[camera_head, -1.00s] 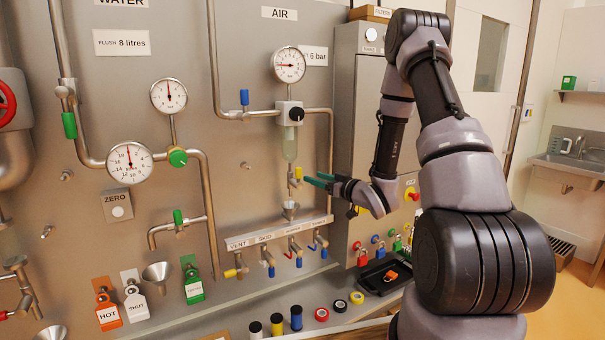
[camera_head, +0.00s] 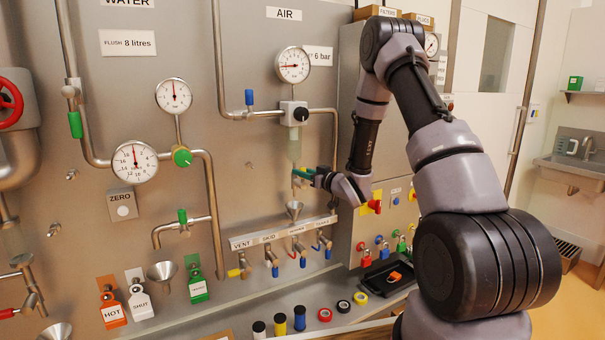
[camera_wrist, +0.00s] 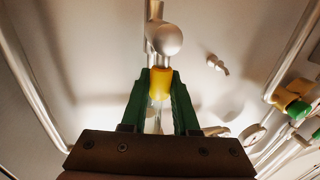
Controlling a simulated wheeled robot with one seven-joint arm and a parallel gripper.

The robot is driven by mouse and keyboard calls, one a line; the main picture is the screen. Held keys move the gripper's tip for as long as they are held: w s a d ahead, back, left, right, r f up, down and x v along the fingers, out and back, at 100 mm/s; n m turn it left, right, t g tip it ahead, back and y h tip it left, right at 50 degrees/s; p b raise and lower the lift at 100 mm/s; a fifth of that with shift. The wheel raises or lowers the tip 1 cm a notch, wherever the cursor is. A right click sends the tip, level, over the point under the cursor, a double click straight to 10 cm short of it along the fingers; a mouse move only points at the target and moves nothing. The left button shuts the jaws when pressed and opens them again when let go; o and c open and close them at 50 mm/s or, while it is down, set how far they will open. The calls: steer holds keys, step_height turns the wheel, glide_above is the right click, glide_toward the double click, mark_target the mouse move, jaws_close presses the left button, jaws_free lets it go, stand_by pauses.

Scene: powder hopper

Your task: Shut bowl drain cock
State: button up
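The bowl drain cock is under the clear air bowl (camera_head: 294,148) on the panel. In the wrist view it shows as a rounded silver body (camera_wrist: 164,38) with a yellow-sleeved lever (camera_wrist: 161,82) pointing towards my gripper. My gripper (camera_head: 301,173) has green fingers and reaches the cock from the right. In the wrist view the fingers of my gripper (camera_wrist: 161,80) stand on both sides of the yellow sleeve with little or no gap. I cannot tell whether they press on it. In the head view the fingers largely hide the cock.
A small funnel (camera_head: 294,209) is just below the cock. A row of labelled valves (camera_head: 287,252) lies lower on the panel. The air gauge (camera_head: 293,65) and pipework are above. A grey cabinet (camera_head: 350,110) stands right, partly behind my arm.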

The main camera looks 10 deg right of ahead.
jaws_close()
steer(key=shift+a, duration=0.1)
steer(key=s+a+f+n+h, duration=0.1)
steer(key=a+f+n+h, duration=0.3)
steer(key=n, duration=1.1)
steer(key=shift+s+a+f+g, duration=0.25)
steer(key=shift+s+f+g, duration=0.15)
steer(key=shift+f, duration=0.2)
steer(key=shift+w+n, duration=0.1)
steer(key=shift+n, duration=0.2)
steer(key=o, duration=0.7)
jaws_free()
